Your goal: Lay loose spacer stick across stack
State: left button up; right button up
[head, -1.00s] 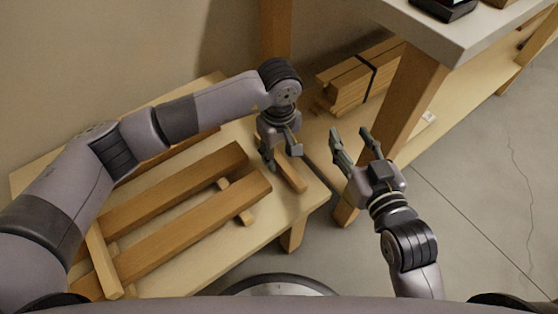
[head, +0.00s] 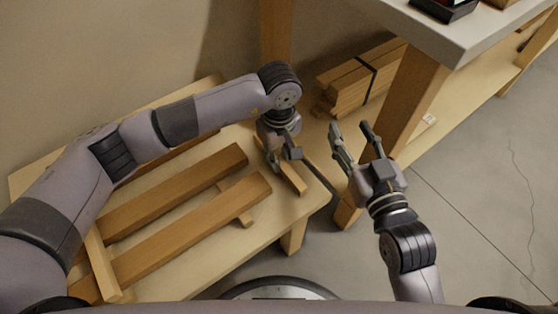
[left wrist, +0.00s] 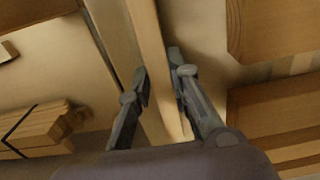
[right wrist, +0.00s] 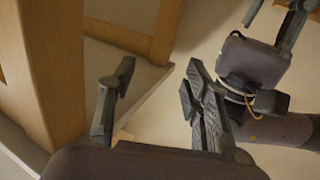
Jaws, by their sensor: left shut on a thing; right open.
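The loose spacer stick (head: 293,180) is a short, light wooden strip at the right end of the low wooden bench. My left gripper (head: 283,158) is shut on it from above, and the stick runs between the fingers in the left wrist view (left wrist: 152,60). I cannot tell whether it touches the bench top. The stack has long timbers, the rear one (head: 175,190) and the front one (head: 195,232), left of that gripper. One spacer (head: 236,203) shows under their right part; another stick (head: 101,265) crosses the front timber's left end. My right gripper (head: 356,150) is open and empty.
The low bench top (head: 265,226) is bare at its front right. A strapped bundle of sticks (head: 362,78) lies behind, to the right. A grey-topped table (head: 440,30) with a wooden leg (head: 405,110) stands beside my right gripper. More timber lies partly hidden behind my left arm.

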pick_arm(q)
grip_shut()
jog(key=shift+r+p, duration=0.55)
jog(key=shift+r, duration=0.4)
notch_tip(320, 180, up, 2)
jog(key=shift+p, duration=0.5)
notch_tip(320, 180, up, 4)
jog(key=shift+f+p, duration=0.15)
jog(key=shift+p, duration=0.75)
notch_tip(320, 180, up, 2)
jog(key=shift+r+p, duration=0.2)
jog(key=shift+p, duration=0.35)
pick_arm(e)
jog(key=s+d+f+g+h, duration=0.2)
jog(key=s+d+f+g, duration=0.1)
jog(key=s+f+g, duration=0.3)
jog(key=s+d+f+g+h, duration=0.1)
jog(key=s+d+f+g, duration=0.2)
jog(key=s+f+g, duration=0.4)
jog(key=s+f, duration=0.2)
jog(key=s, duration=0.1)
jog(key=shift+s+d+m+h, duration=0.3)
jog(key=shift+h, duration=0.1)
jog(key=shift+f, duration=0.1)
